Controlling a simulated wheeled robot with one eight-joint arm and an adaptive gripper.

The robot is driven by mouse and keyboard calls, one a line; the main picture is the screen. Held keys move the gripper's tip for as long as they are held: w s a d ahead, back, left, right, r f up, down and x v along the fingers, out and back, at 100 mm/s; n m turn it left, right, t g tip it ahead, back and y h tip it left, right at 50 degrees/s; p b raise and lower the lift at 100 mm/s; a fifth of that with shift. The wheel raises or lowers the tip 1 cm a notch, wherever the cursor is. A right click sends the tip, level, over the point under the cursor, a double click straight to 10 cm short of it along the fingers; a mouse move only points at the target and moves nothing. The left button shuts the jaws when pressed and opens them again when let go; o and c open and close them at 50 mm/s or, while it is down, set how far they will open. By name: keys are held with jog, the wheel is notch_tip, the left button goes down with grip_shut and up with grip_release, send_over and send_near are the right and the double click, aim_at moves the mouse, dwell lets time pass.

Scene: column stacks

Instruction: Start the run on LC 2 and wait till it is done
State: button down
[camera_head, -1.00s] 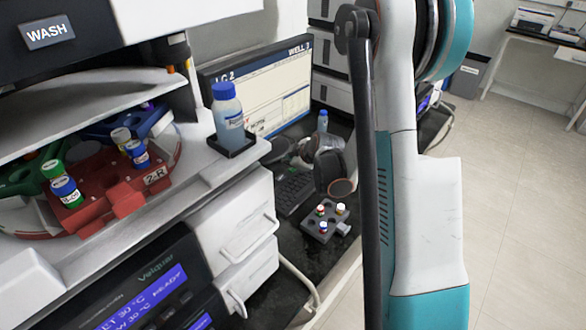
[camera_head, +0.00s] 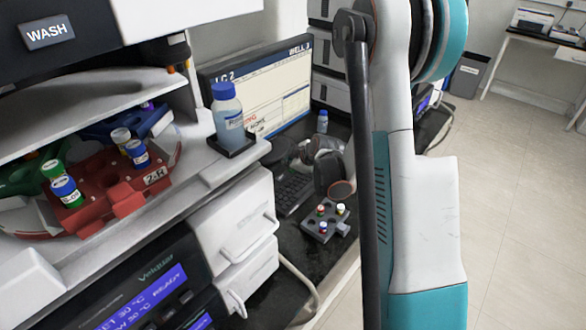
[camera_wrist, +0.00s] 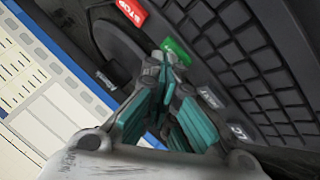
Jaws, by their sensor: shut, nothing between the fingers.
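The LC 2 screen (camera_head: 285,98) stands at the back of the bench, headed "LC 2" and "WELL 3". It shows red lettering ending in "NG", partly hidden by the blue-capped bottle. Its edge fills the left of the wrist view (camera_wrist: 40,95). The keyboard (camera_head: 292,192) lies in front of it. In the wrist view a green key (camera_wrist: 178,50) sits beside a red STOP key (camera_wrist: 132,11). My gripper (camera_wrist: 168,56) is shut and empty, its fingertips at the green key and partly covering it. I cannot tell whether they press it.
A small grey rack (camera_head: 322,222) with several capped vials is close to my wrist. A blue-capped bottle (camera_head: 229,118) stands on the instrument's ledge at left, near a red carousel section (camera_head: 105,190) with vials. A smaller bottle (camera_head: 322,122) stands beside the screen.

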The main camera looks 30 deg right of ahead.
aim_at(291, 170)
jog(key=shift+r, duration=0.1)
jog(key=shift+r+p, duration=0.45)
jog(key=shift+r, duration=0.3)
jog(key=shift+r+p, duration=1.55)
jog(key=shift+r, duration=0.95)
